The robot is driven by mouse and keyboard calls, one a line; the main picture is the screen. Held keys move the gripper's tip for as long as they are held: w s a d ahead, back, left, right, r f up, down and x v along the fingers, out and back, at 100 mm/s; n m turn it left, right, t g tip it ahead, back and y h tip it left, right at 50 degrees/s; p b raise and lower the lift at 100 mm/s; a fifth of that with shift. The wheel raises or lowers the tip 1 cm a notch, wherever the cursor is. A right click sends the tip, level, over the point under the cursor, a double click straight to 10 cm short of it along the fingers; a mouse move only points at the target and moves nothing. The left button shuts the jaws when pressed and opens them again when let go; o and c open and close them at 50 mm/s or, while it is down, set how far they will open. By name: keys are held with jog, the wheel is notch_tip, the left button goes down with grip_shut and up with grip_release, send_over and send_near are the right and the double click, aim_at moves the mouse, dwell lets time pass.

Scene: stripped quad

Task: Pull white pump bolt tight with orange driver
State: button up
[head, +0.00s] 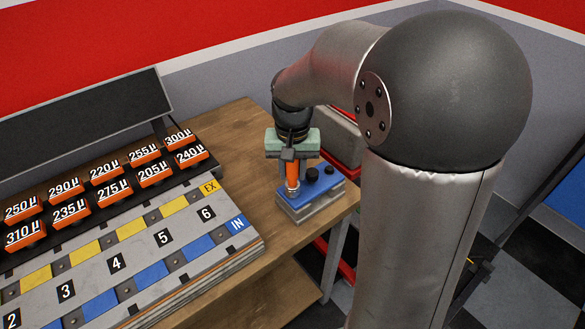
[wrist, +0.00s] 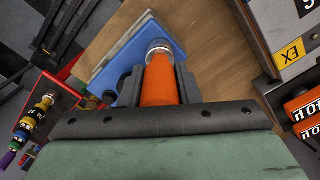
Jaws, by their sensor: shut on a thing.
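My gripper (head: 291,156) is at the far right end of the wooden bench, shut on the orange driver (head: 292,172). In the wrist view my gripper (wrist: 157,85) has a dark finger on each side of the orange driver (wrist: 160,83). The driver points down at a blue-topped block (head: 320,192), over its left part. A pale metallic round piece (wrist: 160,48) shows at the driver's far end; I cannot tell whether it is a driver collar or the white pump bolt. Contact with the bolt is hidden. The blue top also shows in the wrist view (wrist: 125,55).
Two black knobs (head: 312,174) rise from the block beside the driver. A numbered grey board (head: 130,265) with yellow and blue squares lies left. Orange labelled blocks (head: 109,190) stand behind it. Bare wood (head: 240,180) lies between board and block. Multicoloured tools (wrist: 35,118) are left in the wrist view.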

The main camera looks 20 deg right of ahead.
jog(key=shift+r+p, duration=1.45)
jog(key=shift+r, duration=0.6)
jog(key=shift+r+p, duration=1.45)
jog(key=shift+r, duration=0.55)
